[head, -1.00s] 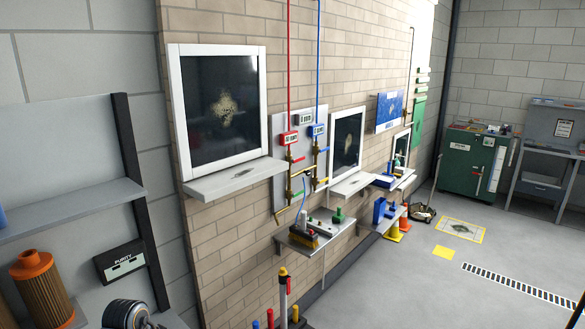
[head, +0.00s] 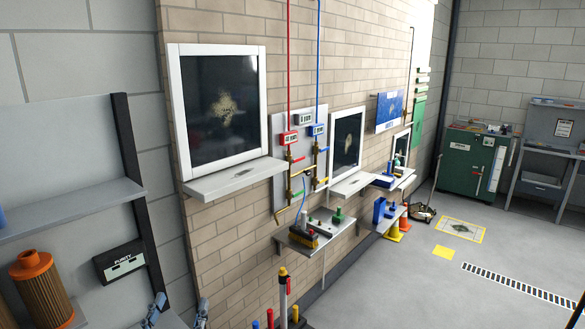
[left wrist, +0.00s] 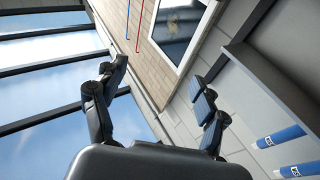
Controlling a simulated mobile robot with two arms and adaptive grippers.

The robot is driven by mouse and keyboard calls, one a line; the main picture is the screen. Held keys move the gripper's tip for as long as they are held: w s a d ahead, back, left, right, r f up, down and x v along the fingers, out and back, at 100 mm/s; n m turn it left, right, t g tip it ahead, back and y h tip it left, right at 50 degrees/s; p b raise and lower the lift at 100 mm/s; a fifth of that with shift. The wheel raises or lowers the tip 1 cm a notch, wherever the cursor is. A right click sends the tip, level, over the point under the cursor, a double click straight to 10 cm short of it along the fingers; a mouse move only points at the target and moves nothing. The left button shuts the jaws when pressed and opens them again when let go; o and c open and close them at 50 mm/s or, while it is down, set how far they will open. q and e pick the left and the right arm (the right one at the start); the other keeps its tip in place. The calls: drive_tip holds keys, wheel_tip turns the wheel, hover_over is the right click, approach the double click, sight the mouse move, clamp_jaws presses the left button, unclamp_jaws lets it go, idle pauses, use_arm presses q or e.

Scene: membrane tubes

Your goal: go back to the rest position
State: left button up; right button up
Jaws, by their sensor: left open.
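My left gripper (head: 177,314) shows at the bottom edge of the head view, with only its two fingertips in sight. The fingers stand apart with nothing between them. In the left wrist view the same gripper (left wrist: 160,80) is open and empty, pointing up toward the wall and windows. It touches nothing that I can see. My right gripper is in neither view.
A brown pleated filter with orange ends (head: 45,285) stands at lower left, near a purity display (head: 120,262). A grey shelf (head: 75,212) is above them. Blue tubes (left wrist: 280,137) lie right in the wrist view. The floor at right (head: 400,290) is mostly clear.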

use_arm(q)
drive_tip(key=s+a+f+n+g+y, duration=0.2)
drive_tip(key=s+a+f+g+y, duration=0.1)
drive_tip(key=s+f+g, duration=0.4)
drive_tip(key=s+a+f+n+g+y, duration=0.2)
drive_tip(key=s+a+f+g, duration=0.15)
drive_tip(key=f, duration=0.45)
drive_tip(key=s+d+f+m+g+h, duration=0.2)
drive_tip(key=s+d+f+g, duration=0.15)
drive_tip(key=s, duration=0.45)
drive_tip(key=s+d+f+m+g+h, duration=0.2)
drive_tip(key=s+d+f+m+g, duration=0.15)
drive_tip(key=s, duration=0.55)
wheel_tip(320, 180, down, 37)
drive_tip(key=s+g+b, duration=0.1)
drive_tip(key=s+b, duration=0.1)
drive_tip(key=b, duration=0.7)
drive_tip(key=s+a+f+b, duration=0.1)
drive_tip(key=s+f+b, duration=0.1)
drive_tip(key=s+f, duration=0.6)
drive_tip(key=s+a+f+g+b, duration=0.1)
drive_tip(key=s+f+b, duration=0.2)
drive_tip(key=s+f, duration=0.5)
wheel_tip(320, 180, down, 4)
drive_tip(key=shift+a+f, duration=0.15)
drive_tip(key=shift+f, duration=0.1)
